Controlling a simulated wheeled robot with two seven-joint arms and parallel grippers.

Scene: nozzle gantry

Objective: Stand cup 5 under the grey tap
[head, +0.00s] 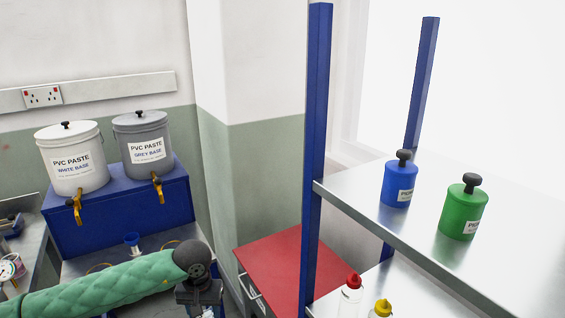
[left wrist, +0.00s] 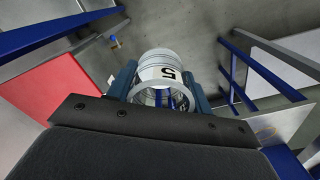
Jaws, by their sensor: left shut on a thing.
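Cup 5 (left wrist: 158,62) is a clear cup with a white label marked "5". In the left wrist view my left gripper (left wrist: 162,90) is shut on it, with one blue finger on each side, above the floor. My right gripper is not in view.
A white tub (head: 72,158) with its own tap (head: 75,206) stands left of the grey one. A red-topped cabinet (head: 275,265) and blue-post shelving (head: 318,130) stand right.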

